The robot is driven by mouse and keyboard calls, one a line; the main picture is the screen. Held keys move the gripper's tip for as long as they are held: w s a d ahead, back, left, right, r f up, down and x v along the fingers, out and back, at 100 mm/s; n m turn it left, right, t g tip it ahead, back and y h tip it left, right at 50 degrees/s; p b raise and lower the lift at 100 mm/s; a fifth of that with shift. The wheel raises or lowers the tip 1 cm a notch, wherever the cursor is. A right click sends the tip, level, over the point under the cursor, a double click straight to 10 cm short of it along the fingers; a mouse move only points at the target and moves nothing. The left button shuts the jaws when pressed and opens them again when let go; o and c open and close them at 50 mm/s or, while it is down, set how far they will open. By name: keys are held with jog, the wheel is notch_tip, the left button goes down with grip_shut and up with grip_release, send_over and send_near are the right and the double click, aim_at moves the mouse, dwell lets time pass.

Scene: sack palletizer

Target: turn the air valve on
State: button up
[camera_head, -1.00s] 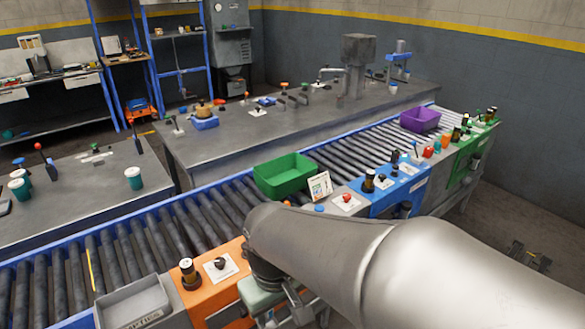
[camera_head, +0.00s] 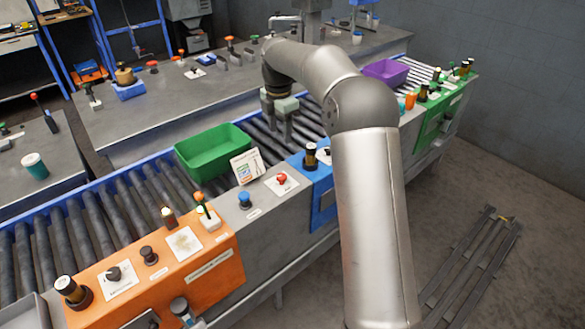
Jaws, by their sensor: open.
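I cannot tell for sure which fitting is the air valve. Several small valve-like fittings stand on the grey bench behind the conveyor, among them a red-topped one (camera_head: 152,66), another red-topped one (camera_head: 181,54) and an orange-topped one (camera_head: 230,42). Their labels and settings are too small to read. My gripper (camera_head: 279,138) points down over the conveyor rollers, right of the green bin, with its fingers apart and nothing seen between them. It is in front of the bench and apart from these fittings.
A green bin (camera_head: 213,152) and a purple bin (camera_head: 386,72) are on the roller conveyor. An orange panel (camera_head: 210,268) with knobs, a blue button (camera_head: 245,200) and a red button (camera_head: 282,179) line the near side. My arm covers part of the blue panel (camera_head: 322,197).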

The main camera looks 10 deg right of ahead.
aim_at(281, 176)
notch_tip(281, 176, down, 16)
jog(key=shift+f+p, duration=0.1)
jog(key=shift+p, duration=0.25)
jog(key=c, duration=1)
